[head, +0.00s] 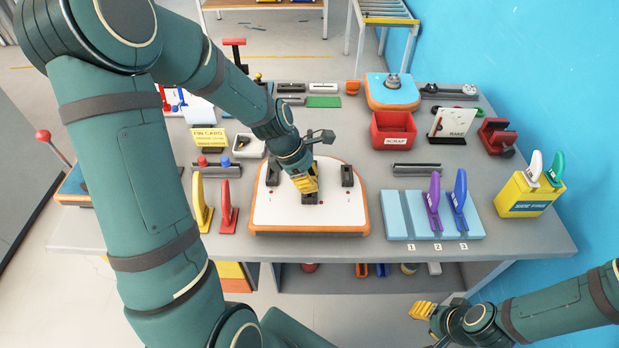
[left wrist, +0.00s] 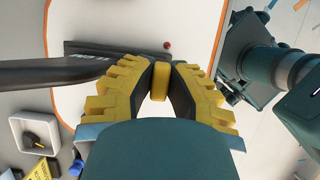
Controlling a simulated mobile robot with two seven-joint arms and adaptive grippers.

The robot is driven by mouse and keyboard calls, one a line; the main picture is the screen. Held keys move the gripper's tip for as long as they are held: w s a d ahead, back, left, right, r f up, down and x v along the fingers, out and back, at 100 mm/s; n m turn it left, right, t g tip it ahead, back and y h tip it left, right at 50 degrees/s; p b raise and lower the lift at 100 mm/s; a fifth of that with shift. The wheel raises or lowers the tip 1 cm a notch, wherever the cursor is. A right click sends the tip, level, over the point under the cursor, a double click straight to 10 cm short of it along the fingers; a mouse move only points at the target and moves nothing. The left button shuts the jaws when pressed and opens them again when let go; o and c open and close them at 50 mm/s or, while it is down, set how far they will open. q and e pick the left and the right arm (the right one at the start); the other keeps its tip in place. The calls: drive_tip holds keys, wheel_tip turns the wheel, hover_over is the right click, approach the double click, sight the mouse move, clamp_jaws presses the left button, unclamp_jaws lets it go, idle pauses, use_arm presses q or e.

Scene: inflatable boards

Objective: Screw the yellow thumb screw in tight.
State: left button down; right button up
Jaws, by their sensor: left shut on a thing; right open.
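The yellow thumb screw (left wrist: 160,80) shows as a small upright yellow piece between my left fingertips in the left wrist view. My left gripper (head: 308,190) is shut on it, above a dark block (head: 312,198) at the front middle of the white, orange-rimmed board (head: 275,212). In the head view the fingers hide the screw. In the left wrist view a dark piece with lettering (left wrist: 105,50) lies just beyond the fingers; how far the screw sits in is hidden. My right gripper (head: 422,310) is open and empty, off the table's front edge.
Yellow and red fins (head: 228,205) stand left of the board. A blue rack (head: 396,215) with purple and blue fins stands to the right. A red scrap bin (head: 393,131) is behind right. A white tray (head: 248,146) stands behind left, near my left arm.

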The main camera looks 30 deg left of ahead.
use_arm(q)
drive_tip(key=shift+f+b, duration=0.75)
drive_tip(key=shift+f, duration=0.65)
drive_tip(key=c, duration=0.9)
unclamp_jaws()
drive_tip(key=shift+c, duration=0.2)
drive_tip(key=v, duration=1.2)
drive_tip(key=shift+s, duration=0.1)
